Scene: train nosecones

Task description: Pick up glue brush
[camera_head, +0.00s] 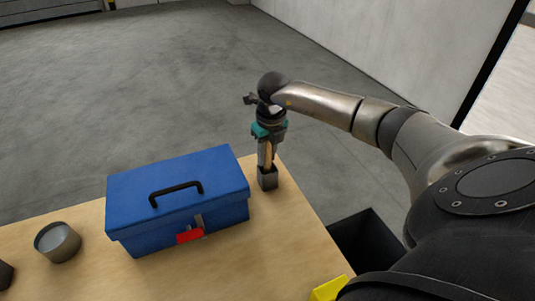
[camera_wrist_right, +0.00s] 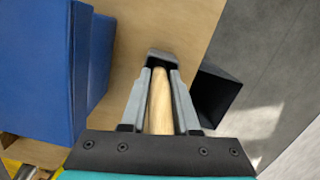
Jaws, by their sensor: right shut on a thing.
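The glue brush (camera_wrist_right: 160,103) shows as a light wooden handle between the fingers of my right gripper (camera_wrist_right: 160,72) in the right wrist view. The fingers are shut on it. In the head view the right gripper (camera_head: 266,158) points down at the table's far right corner, and a strip of the wooden handle (camera_head: 268,155) shows between its fingers. A small dark square holder (camera_head: 268,179) is directly below the fingers; the brush's lower end is hidden, so I cannot tell whether it is inside. My left gripper is not in view.
A blue toolbox (camera_head: 178,200) with a black handle and red latch stands close left of the right gripper. A grey round can (camera_head: 58,242) is on the table (camera_head: 230,270) at left. A yellow object (camera_head: 331,288) is at the front edge. A black open bin (camera_head: 365,243) stands beside the table.

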